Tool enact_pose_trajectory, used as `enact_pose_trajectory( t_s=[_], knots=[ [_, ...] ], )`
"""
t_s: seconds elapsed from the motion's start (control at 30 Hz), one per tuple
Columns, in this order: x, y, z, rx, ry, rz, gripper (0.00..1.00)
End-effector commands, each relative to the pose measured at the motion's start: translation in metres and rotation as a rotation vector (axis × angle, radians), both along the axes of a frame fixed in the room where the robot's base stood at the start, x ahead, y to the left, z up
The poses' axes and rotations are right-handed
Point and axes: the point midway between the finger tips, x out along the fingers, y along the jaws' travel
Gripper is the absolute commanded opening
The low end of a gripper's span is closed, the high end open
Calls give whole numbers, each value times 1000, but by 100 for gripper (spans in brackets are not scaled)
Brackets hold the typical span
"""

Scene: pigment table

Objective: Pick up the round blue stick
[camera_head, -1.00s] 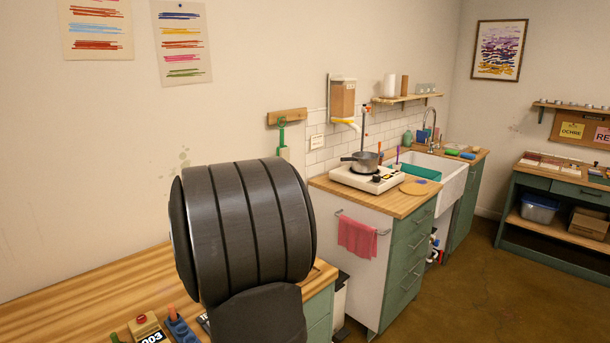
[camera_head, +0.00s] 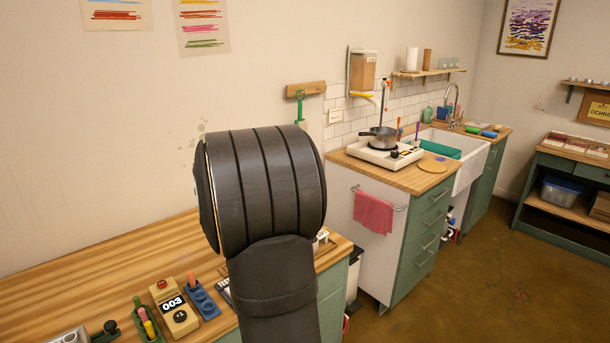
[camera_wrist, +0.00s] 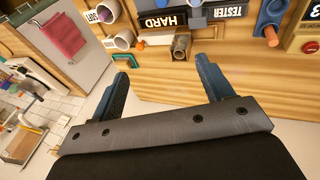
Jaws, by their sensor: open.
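I cannot single out a round blue stick for certain. A small blue bar (camera_head: 489,134) lies by the sink, far right in the head view, too small to tell its shape. In the head view my dark arm hides the gripper and part of the bench.
The wooden bench (camera_head: 100,265) holds a blue holder with an orange stick (camera_head: 201,300), a counter box (camera_head: 174,308) and a green tray of sticks (camera_head: 148,322). In the wrist view white cups (camera_wrist: 120,40) and a HARD block (camera_wrist: 163,22) stand near the bench edge. The bench's left back is clear.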

Motion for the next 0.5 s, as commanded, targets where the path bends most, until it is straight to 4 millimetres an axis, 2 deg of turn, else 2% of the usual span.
enact_pose_trajectory(
  t_s=[0.03,0.13,0.17,0.5],
  knots=[
    [0,0,0,0,0,0,63],
    [0,0,0,0,0,0,43],
    [0,0,0,0,0,0,41],
    [0,0,0,-9,15,25,41]
  ],
)
